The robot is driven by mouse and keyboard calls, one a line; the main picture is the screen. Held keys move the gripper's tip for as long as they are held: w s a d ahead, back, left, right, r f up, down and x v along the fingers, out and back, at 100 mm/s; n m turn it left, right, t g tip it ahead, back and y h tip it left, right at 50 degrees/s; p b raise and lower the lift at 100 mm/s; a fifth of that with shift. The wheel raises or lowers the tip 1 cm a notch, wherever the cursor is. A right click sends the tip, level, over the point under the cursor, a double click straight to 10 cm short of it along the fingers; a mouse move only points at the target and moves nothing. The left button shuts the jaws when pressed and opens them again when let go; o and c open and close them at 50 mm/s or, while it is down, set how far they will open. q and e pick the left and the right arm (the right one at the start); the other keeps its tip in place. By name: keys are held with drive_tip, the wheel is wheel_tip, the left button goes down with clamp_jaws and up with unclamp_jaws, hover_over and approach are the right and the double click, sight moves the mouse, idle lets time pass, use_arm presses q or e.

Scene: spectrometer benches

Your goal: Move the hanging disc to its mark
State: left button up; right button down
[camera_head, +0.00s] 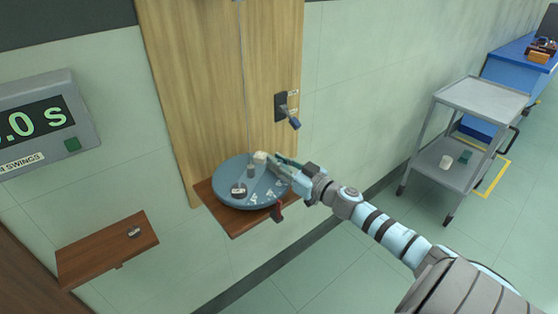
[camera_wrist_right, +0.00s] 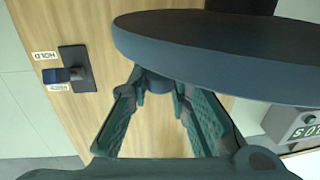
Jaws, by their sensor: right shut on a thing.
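The hanging disc (camera_head: 226,172) is a wide blue-grey plate at the foot of the tall wooden board, on a thin line running up the board. Its edge fills the upper right wrist view (camera_wrist_right: 230,55). My right gripper (camera_head: 276,166) reaches it from the right. In the wrist view, my right gripper's fingers (camera_wrist_right: 163,86) are shut on a small dark part at the disc's rim, which they partly hide. Small weights and white marks lie on the disc. I cannot tell which mark is the disc's. My left gripper is out of view.
A brown shelf (camera_head: 235,226) juts out under the disc. A wall lever (camera_head: 287,110) with a HOLD label is close by on the board. Another small shelf (camera_head: 90,254) is at left, under a timer display (camera_head: 42,120). A grey cart (camera_head: 486,98) stands at right; floor between is clear.

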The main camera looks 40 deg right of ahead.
idle(0.3)
drive_tip(key=c, duration=1.5)
unclamp_jaws()
drive_tip(key=shift+s, duration=0.15)
drive_tip(key=shift+o, duration=0.2)
